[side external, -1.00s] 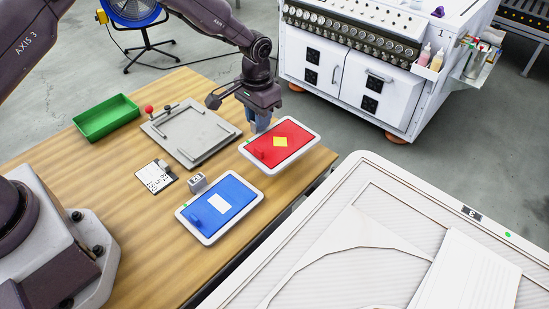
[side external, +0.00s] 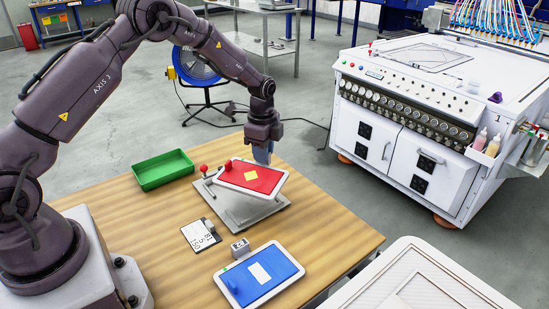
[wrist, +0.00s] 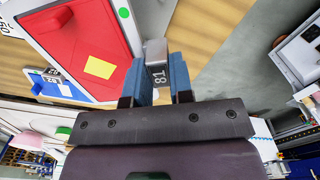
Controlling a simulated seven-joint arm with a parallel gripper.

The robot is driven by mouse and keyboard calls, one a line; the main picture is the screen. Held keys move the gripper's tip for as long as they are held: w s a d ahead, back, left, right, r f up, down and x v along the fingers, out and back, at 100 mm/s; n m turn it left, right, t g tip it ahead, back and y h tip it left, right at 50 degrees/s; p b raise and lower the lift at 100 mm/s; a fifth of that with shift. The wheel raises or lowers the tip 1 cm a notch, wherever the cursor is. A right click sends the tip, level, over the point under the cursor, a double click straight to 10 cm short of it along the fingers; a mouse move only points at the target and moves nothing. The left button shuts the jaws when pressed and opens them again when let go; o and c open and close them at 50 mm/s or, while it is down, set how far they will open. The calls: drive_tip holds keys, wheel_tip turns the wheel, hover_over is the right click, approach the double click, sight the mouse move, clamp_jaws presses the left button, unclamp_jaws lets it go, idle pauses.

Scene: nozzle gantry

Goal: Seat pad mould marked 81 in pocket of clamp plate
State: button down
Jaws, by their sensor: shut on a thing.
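The pad mould marked 81 (side external: 248,170) is a red panel in a pale frame with a yellow square and a red knob. My gripper (side external: 262,155) is shut on its grey end block (wrist: 158,52), and the 81 label shows between the blue fingers in the wrist view. The mould hangs over the clamp plate (side external: 250,214), a grey metal plate with raised bars and a red-knobbed lever. It looks turned relative to the plate, and a gap appears below it. The mould hides most of the plate and its pocket.
A blue mould (side external: 244,283) with a white rectangle lies on the table in front, its grey block (side external: 240,247) facing the plate. A marked card (side external: 200,235) lies left of the plate. A green tray (side external: 163,169) stands behind left. The table's right side is clear.

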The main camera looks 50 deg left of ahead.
sight(263, 167)
drive_tip(key=m, duration=0.5)
drive_tip(key=shift+s+m, duration=0.1)
drive_tip(key=shift+m, duration=0.2)
drive_tip(key=shift+f, duration=2.5)
drive_tip(key=shift+f, duration=0.9)
drive_tip(key=c, duration=0.9)
unclamp_jaws()
drive_tip(key=shift+r, duration=3.5)
